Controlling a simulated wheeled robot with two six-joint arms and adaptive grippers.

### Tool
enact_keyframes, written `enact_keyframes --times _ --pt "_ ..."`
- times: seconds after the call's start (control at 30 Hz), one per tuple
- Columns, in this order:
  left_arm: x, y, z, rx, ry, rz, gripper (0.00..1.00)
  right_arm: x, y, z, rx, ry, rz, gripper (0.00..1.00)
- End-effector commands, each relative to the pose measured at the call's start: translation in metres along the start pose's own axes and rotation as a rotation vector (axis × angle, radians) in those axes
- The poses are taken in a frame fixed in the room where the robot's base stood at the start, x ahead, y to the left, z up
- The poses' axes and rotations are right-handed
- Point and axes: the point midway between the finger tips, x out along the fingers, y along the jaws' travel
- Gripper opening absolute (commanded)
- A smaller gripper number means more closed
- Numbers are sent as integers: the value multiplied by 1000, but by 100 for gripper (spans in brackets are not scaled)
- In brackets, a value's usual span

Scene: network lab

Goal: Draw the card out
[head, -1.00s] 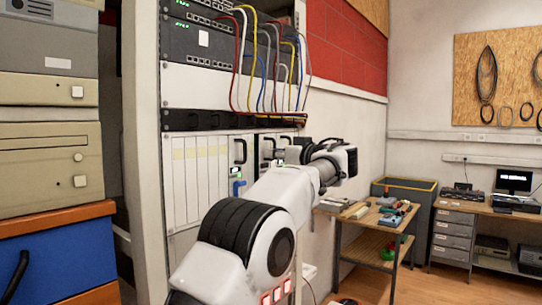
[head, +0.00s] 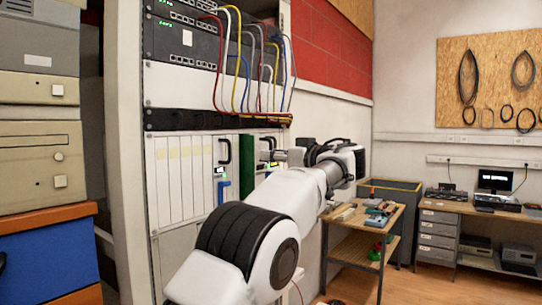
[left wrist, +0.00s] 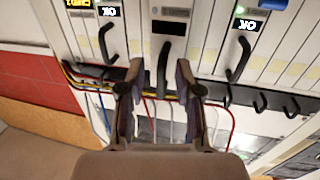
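The card (left wrist: 169,27) is in the middle of the left wrist view, with a dark display and a black handle (left wrist: 163,68). In the head view its green side (head: 246,165) shows, so it stands partly out of the rack. My left gripper (left wrist: 160,65) has one finger on each side of the handle. The card has come out along with it, so I take it as shut on the handle, though the contact itself is not clear. In the head view the left gripper (head: 273,155) is at the handle, partly hidden by my arm. My right gripper is not in view.
Neighbouring cards with lit displays and black handles (left wrist: 240,58) stand close on both sides. Coloured cables (head: 240,60) hang above the card slots. A small workbench (head: 362,217) with tools stands to the right of the rack, with some open floor beside it.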

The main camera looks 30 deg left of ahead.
Motion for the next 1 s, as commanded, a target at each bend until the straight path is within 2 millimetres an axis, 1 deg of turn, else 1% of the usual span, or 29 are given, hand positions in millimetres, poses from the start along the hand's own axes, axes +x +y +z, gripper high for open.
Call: enact_keyframes --times 0.2,0.3,0.4,0.5,0.57,0.93,1.0 --pt "-55 0 -1 1 4 1 34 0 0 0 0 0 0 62" --pt "-79 0 0 2 4 1 34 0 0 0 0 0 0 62" --pt "-96 0 0 1 2 1 34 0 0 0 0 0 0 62" --pt "-103 0 0 1 1 -1 34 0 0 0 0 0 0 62" --pt "-105 0 0 1 1 -2 34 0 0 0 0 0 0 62" --pt "-104 0 0 1 1 -1 34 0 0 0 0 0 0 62" --pt "-104 2 4 6 -1 -1 34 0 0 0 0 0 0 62"
